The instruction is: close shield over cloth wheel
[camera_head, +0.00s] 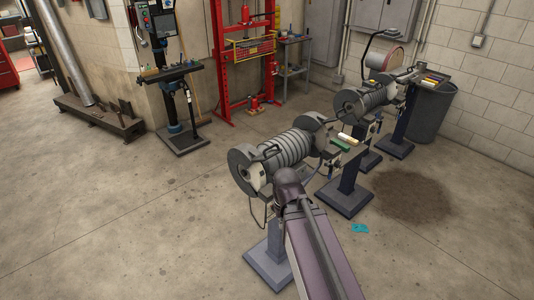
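A grey pedestal machine (290,150) with a ribbed motor stands in front of my arm. A dark round housing (242,170) is at its left end, with a pale part visible on its right side. Another round housing (313,121) is at its right end. I cannot tell which part is the shield or whether it is open. A second machine behind has a round housing (350,104) and a reddish-tan disc (397,57), possibly a cloth wheel. My purple-brown arm reaches up from the bottom toward the near machine and covers part of it. My gripper does not show.
A small tray (346,150) with coloured bars adjoins the near machine. A grey bin (432,110) stands at the right wall. A teal item (360,227) lies on the floor.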

